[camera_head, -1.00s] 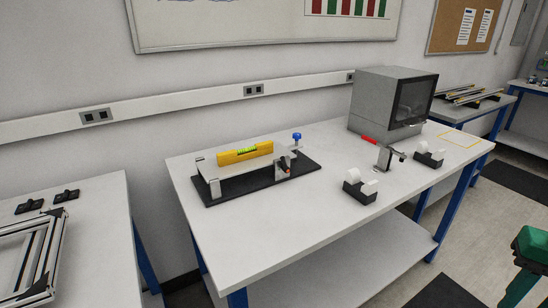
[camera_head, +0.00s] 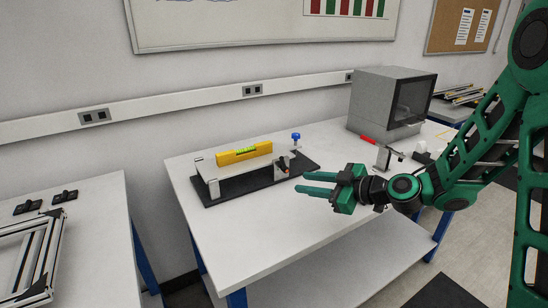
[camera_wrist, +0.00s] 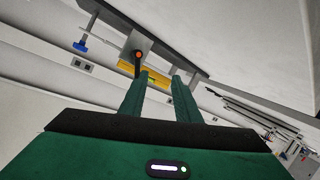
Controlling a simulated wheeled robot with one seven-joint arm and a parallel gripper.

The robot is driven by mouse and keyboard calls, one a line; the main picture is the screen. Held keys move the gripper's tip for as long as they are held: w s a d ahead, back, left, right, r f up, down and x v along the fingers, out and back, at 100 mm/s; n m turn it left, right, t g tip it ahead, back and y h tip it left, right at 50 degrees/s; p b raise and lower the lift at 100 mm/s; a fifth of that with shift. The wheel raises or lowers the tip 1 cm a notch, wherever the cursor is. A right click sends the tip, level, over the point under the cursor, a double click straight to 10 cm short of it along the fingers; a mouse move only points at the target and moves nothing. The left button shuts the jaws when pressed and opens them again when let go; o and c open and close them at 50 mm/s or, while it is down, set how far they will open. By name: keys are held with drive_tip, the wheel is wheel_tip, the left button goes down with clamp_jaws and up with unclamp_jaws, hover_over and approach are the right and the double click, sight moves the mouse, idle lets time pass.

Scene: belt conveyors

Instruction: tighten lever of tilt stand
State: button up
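The tilt stand (camera_head: 230,187) sits on the white table, a black base with a light tilting plate. A yellow spirit level (camera_head: 244,153) lies on the plate. The stand's lever (camera_head: 284,162), dark with a red-orange end, is at the right side; in the wrist view the lever (camera_wrist: 138,62) shows its orange end. A blue knob (camera_head: 296,137) stands at the back right of the stand, and the knob also shows in the wrist view (camera_wrist: 81,45). My gripper (camera_head: 302,183) is open and empty, just right of the stand and apart from the lever.
A grey box-like machine (camera_head: 378,100) stands at the back right, with a red-handled object (camera_head: 370,140) before it. A small metal stand (camera_head: 384,157) and a white tape roll (camera_head: 420,146) lie behind my arm. The table's front left (camera_head: 235,250) is clear.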

sight(274, 161)
drive_tip(key=w+a+t, duration=0.1)
drive_tip(key=w+a, duration=0.2)
drive_tip(key=w, duration=0.1)
drive_tip(key=w+a+r+t+y, duration=0.1)
drive_tip(key=w+a, duration=0.3)
drive_tip(key=w+a+t, duration=0.2)
drive_tip(key=w+a, duration=0.2)
drive_tip(key=shift+w+r+m, duration=0.25)
drive_tip(key=shift+r+m, duration=0.05)
drive_tip(key=shift+r, duration=0.1)
drive_tip(key=shift+d, duration=0.1)
drive_tip(key=shift+c, duration=0.3)
clamp_jaws()
